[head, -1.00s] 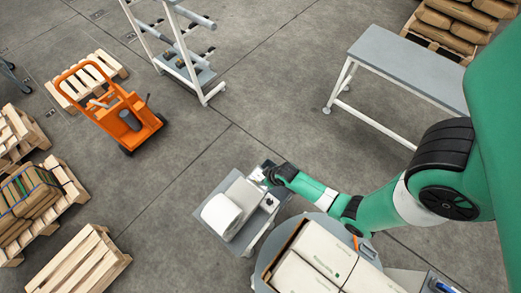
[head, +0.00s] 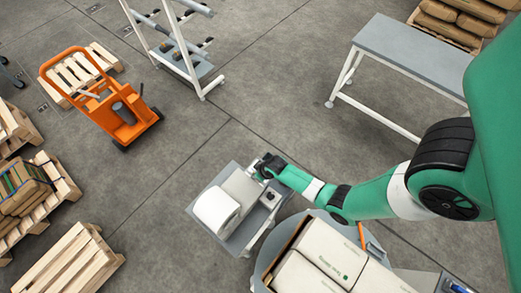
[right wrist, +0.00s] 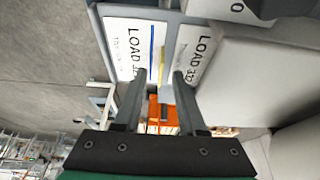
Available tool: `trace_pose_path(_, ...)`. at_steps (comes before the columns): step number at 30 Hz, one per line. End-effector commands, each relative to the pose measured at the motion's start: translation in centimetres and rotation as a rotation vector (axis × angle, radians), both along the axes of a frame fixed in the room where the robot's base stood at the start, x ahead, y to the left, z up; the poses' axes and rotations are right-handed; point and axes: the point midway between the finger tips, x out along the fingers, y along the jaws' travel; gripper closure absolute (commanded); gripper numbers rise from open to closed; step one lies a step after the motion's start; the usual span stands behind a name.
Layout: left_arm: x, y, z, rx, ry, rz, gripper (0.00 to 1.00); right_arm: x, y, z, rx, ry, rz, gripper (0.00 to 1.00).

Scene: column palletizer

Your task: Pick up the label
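In the right wrist view, a white label (right wrist: 124,45) printed LOAD lies left of the fingers, with a blue stripe along its right edge. A second white LOAD face (right wrist: 195,50) stands to the right, partly behind a finger. My right gripper (right wrist: 160,74) is open, its two fingers apart and pointing at the gap between these faces. I cannot tell whether either finger touches a label. In the head view, my right gripper (head: 268,166) is at the far end of the label printer (head: 240,188), which carries a white roll (head: 213,210). The label is too small to tell there. My left gripper is out of view.
A round table (head: 262,268) with white cartons (head: 325,250) stands below my right arm. A grey bench (head: 420,50) is at the upper right, an orange trolley (head: 125,125) at the left, and a white rack (head: 190,65) at the top. Pallets line the left side.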

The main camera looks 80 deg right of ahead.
Motion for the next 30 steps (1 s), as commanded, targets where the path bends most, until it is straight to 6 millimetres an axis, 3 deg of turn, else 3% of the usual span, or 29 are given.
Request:
trace_pose_path(7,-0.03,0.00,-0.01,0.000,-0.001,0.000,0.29,0.20,-0.08,-0.25,0.000,-0.001,0.000,0.60)
trace_pose_path(14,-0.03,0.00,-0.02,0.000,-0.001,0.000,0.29,0.18,-0.07,-0.25,0.000,-0.001,0.000,1.00)
trace_pose_path(30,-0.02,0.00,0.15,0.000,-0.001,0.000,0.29,0.18,-0.07,-0.06,0.000,-0.001,0.000,1.00)
